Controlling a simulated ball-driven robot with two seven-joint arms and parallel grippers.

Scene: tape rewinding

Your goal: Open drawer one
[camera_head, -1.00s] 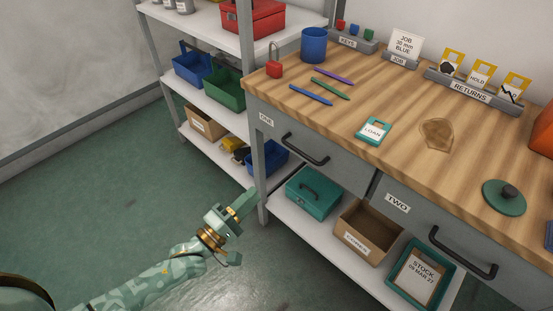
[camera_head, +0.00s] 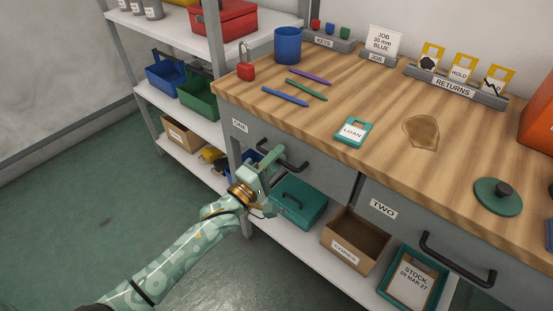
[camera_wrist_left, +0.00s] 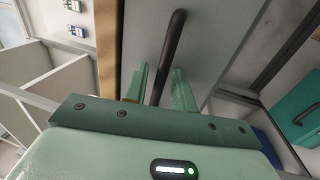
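Drawer one (camera_head: 325,172) is a grey drawer under the left part of the wooden bench top, with a label (camera_head: 239,126) reading ONE. It looks shut. Its dark bar handle (camera_head: 297,164) is partly hidden by my left gripper (camera_head: 271,168), which is at the handle's left part. In the left wrist view the handle (camera_wrist_left: 174,42) runs between the two pale green fingers of my left gripper (camera_wrist_left: 160,88). The fingers stand apart with a gap on each side of the bar, so it appears open around the handle. My right gripper is not in view.
Drawer two (camera_head: 400,224) with its own handle (camera_head: 455,262) is to the right. Below are a teal toolbox (camera_head: 300,203) and a cardboard box (camera_head: 352,243) on a low shelf. A red padlock (camera_head: 246,71) stands on the bench corner. Open floor lies at left.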

